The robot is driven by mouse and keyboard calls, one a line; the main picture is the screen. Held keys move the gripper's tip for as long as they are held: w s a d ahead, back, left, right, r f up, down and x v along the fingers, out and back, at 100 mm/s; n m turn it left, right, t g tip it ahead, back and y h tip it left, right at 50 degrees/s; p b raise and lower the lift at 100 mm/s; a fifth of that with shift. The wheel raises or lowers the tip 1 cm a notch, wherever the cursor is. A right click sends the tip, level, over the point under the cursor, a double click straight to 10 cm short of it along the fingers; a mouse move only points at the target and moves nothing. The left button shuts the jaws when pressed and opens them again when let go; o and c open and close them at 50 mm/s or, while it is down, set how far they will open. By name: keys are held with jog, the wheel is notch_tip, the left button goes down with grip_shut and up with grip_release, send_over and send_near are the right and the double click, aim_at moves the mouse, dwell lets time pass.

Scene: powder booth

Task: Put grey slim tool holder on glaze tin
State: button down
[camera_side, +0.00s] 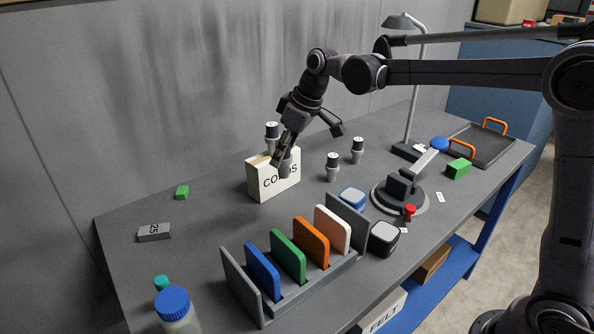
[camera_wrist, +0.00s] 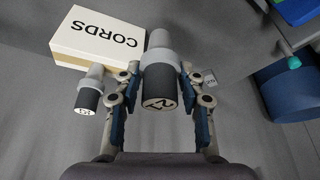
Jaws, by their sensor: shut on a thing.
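My gripper (camera_wrist: 160,92) is shut on a grey tool holder (camera_wrist: 158,80) with a dark, numbered end cap. In the side view my gripper (camera_side: 287,160) holds this holder in front of the CORDS box, partly covering its lettering. Another grey tool holder (camera_wrist: 90,90) stands beside the box in the wrist view. In the side view, other holders stand behind the box (camera_side: 272,132) and to its right (camera_side: 332,167), (camera_side: 357,150). No label reading glaze is legible, so I cannot tell which thing is the glaze tin.
The white CORDS box (camera_side: 260,183) stands close beside my gripper. A rack (camera_side: 262,312) of coloured panels and a blue-lidded jar (camera_side: 173,303) are at the front. A lamp (camera_side: 412,150), a round-based fixture (camera_side: 400,208) and a tray (camera_side: 488,150) stand right. The left tabletop is mostly clear.

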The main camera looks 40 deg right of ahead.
jog(key=s+d+r+m+h, duration=0.1)
jog(key=s+d+m, duration=0.2)
jog(key=s+d, duration=0.7)
jog(key=s+d+r+m+h, duration=0.1)
jog(key=s+d+r+m, duration=0.35)
jog(key=d, duration=1.05)
jog(key=n, duration=0.2)
send_over(353, 195)
notch_tip(353, 195, down, 10)
jog(key=r, duration=0.1)
jog(key=shift+t, duration=0.3)
jog(key=shift+f, duration=2.3)
jog(key=shift+f, duration=0.1)
jog(key=c, duration=0.8)
grip_release()
